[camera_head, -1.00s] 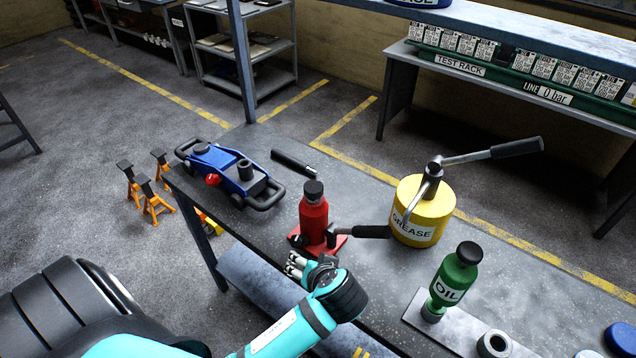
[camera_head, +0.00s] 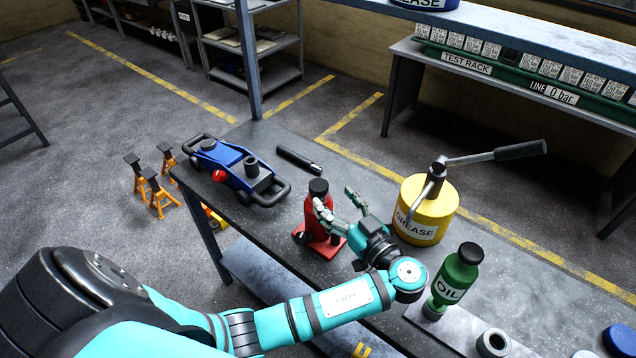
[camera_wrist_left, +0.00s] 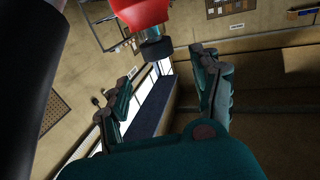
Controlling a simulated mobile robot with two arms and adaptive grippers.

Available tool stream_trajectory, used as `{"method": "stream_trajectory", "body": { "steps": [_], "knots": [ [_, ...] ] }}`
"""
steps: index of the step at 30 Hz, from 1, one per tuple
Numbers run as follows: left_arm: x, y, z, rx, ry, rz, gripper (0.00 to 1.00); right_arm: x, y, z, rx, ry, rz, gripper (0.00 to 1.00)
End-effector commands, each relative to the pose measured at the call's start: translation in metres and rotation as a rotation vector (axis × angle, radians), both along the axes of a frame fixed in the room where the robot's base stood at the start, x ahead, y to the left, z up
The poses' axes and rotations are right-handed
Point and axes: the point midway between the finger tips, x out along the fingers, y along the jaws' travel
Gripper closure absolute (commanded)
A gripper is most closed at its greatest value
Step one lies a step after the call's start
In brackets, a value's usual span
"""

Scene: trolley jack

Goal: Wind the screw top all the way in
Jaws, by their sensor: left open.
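The red bottle jack (camera_head: 314,230) stands upright on the dark bench, with its black screw top (camera_head: 318,187) at the upper end. My left gripper (camera_head: 338,202) is open and empty just right of the jack's upper part. One finger overlaps the red body in the head view; contact cannot be told. In the left wrist view, the red jack (camera_wrist_left: 139,12) and its black top (camera_wrist_left: 156,48) appear inverted at the upper edge. The open left fingers (camera_wrist_left: 164,88) show below, one to each side of the top. My right gripper is not in view.
The yellow grease container (camera_head: 425,210) with its lever handle stands close right of the gripper. A green oil bottle (camera_head: 457,283) stands nearer on a plate. The blue trolley jack (camera_head: 235,170) and a black-handled bar (camera_head: 299,159) lie left and behind.

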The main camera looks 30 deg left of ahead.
Motion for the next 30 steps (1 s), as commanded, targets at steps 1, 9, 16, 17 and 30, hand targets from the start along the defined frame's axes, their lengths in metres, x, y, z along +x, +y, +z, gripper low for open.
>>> {"method": "stream_trajectory", "body": {
  "steps": [1, 9, 16, 17, 30],
  "knots": [
    [0.0, 0.0, -0.01, 0.005, 0.006, 0.0, 0.35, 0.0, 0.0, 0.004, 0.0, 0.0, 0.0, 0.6],
    [0.019, 0.048, -0.01, 0.004, 0.001, 0.002, 0.35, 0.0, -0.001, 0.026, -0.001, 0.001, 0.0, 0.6],
    [0.028, 0.067, -0.013, 0.0, 0.001, 0.0, 0.35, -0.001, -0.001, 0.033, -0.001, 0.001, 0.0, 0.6],
    [0.029, 0.068, -0.013, 0.0, 0.001, 0.0, 0.35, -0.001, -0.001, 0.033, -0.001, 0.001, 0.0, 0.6],
    [0.029, 0.07, -0.014, -0.001, 0.001, 0.0, 0.53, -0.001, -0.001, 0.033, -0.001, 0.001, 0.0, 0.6]
  ]
}}
